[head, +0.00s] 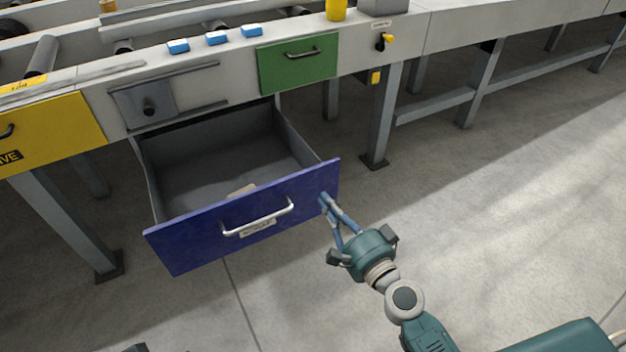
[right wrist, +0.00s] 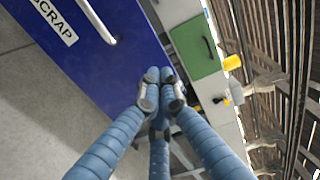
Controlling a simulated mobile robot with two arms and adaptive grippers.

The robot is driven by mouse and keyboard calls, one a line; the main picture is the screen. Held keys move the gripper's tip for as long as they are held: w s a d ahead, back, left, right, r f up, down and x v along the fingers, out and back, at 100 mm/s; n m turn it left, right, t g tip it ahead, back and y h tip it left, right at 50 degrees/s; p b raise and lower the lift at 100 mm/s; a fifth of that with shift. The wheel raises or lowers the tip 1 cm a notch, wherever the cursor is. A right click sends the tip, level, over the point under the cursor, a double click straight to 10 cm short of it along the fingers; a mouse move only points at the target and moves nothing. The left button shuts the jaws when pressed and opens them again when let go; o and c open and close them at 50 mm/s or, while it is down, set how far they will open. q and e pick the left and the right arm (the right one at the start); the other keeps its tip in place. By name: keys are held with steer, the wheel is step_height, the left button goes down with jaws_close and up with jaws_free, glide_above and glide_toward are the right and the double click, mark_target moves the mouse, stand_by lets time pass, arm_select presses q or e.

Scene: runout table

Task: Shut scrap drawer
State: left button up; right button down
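The scrap drawer has a blue front (head: 190,240) with a silver bar handle (head: 257,217). In the head view it is pulled well out from under the table, its grey inside open to view. The right wrist view shows the blue front (right wrist: 85,75) and its "SCRAP" label (right wrist: 54,22). My right gripper (head: 326,203) is at the right end of the drawer front, to the right of the handle. In the right wrist view its fingertips (right wrist: 161,85) are together with nothing between them. They overlap the front's edge; I cannot tell if they touch it. My left gripper is not in view.
A pale scrap piece (head: 241,191) lies inside the drawer. A yellow drawer (head: 50,132) is at left. Table legs (head: 384,115) stand behind; floor in front is clear.

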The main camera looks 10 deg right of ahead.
mark_target(308, 176)
steer(key=p+x, duration=0.1)
steer(key=x, duration=0.4)
steer(key=shift+w+a+r, duration=0.1)
steer(key=shift+w, duration=0.3)
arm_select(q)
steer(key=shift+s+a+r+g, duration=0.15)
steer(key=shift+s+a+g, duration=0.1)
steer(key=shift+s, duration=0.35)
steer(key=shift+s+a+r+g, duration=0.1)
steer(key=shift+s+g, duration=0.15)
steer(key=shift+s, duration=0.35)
arm_select(e)
steer(key=shift+x, duration=0.75)
